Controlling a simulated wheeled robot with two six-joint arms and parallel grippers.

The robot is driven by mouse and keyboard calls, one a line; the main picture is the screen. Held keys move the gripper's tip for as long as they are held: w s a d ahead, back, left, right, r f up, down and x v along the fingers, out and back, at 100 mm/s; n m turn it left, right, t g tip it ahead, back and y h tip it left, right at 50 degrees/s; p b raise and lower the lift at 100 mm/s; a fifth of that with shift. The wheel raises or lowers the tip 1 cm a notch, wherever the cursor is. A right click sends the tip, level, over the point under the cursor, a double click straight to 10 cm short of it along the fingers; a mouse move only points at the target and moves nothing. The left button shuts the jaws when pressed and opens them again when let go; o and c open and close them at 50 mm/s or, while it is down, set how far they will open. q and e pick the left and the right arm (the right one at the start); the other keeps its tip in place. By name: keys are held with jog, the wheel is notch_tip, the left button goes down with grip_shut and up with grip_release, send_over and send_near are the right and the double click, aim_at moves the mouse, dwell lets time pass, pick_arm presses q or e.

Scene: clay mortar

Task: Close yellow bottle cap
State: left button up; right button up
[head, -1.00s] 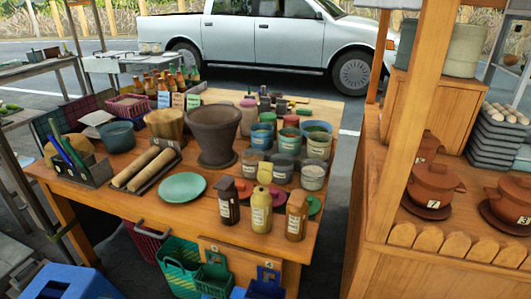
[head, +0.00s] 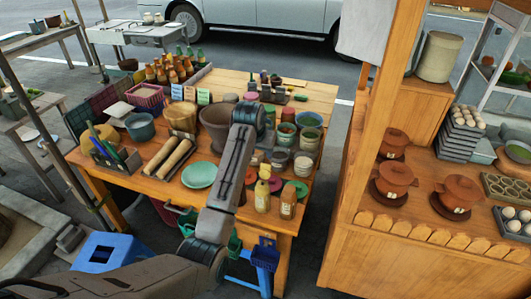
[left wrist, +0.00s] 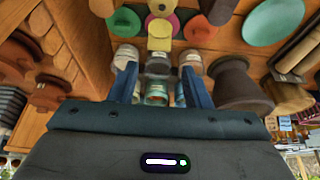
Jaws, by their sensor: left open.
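The yellow bottle (head: 262,197) stands upright near the table's front edge. Its yellow cap (head: 265,171) shows just behind and above its top and looks tilted up, not flat on it. In the left wrist view the cap (left wrist: 161,39) shows at the top centre, beyond the fingertips. My left gripper (left wrist: 161,69) is open, with two blue fingers spread and nothing held. It is over the jars, on the bottle's far side. In the head view my left wrist hides the fingers. My right gripper is not in view.
A dark bottle (head: 246,189) and a brown bottle (head: 288,202) stand close on either side. Green (head: 298,190) and pink lids lie behind. Several jars (head: 304,165) and a large clay mortar (head: 215,122) stand farther back. A green plate (head: 199,175) lies left.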

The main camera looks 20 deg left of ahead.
aim_at(266, 164)
pick_arm(q)
jog(key=p+x, duration=0.1)
jog(key=x, duration=0.3)
jog(key=w+p+x, duration=0.1)
jog(key=p+x, duration=0.1)
jog(key=x, duration=0.3)
jog(key=shift+r, duration=0.2)
jog(key=shift+w+f+p, duration=0.15)
jog(key=shift+f+p, duration=0.15)
jog(key=shift+f, duration=0.3)
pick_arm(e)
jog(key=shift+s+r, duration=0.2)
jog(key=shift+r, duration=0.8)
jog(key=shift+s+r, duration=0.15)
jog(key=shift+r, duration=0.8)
pick_arm(q)
grip_shut()
